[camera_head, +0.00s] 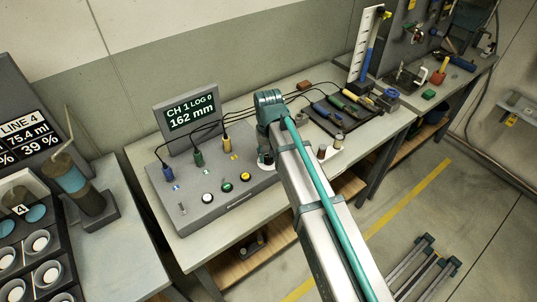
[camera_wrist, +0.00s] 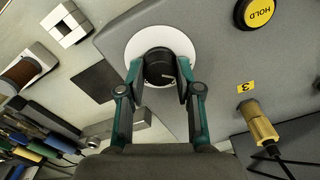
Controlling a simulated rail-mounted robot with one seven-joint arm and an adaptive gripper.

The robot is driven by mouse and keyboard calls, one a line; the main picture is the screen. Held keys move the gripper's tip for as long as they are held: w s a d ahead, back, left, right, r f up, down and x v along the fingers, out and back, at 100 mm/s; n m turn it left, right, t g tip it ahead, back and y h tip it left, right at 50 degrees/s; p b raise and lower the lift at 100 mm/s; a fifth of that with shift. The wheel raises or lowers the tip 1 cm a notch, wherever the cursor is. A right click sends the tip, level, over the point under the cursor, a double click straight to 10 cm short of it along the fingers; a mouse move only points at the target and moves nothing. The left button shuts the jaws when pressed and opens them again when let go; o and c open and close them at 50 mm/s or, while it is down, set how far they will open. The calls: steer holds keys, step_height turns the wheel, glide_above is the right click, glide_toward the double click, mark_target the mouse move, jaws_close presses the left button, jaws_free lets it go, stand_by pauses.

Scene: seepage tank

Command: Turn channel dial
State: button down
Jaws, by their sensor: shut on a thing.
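The channel dial (camera_wrist: 158,66) is a black round knob with a white mark, on a white disc (camera_wrist: 140,45) in the grey console face. My gripper (camera_wrist: 159,76) has its teal fingers on either side of the knob and is shut on it. In the head view my arm hides the dial and most of the gripper; only an edge of the white disc shows. The grey console (camera_head: 215,212) stands on a bench. Its display (camera_head: 191,112) reads "CH 1 LOG 0" and "162 mm".
The console carries a yellow HOLD button (camera_wrist: 259,12), a white button (camera_head: 207,198), and blue, green and yellow cable plugs (camera_head: 227,143). A tool tray (camera_head: 340,119) lies right of my arm. A cylinder device (camera_head: 80,185) stands on the left bench.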

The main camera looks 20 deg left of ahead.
steer(key=shift+n, duration=1)
steer(key=c, duration=0.8)
jaws_free()
steer(key=shift+r, duration=0.1)
step_height(320, 180, up, 12)
steer(key=shift+f, duration=0.1)
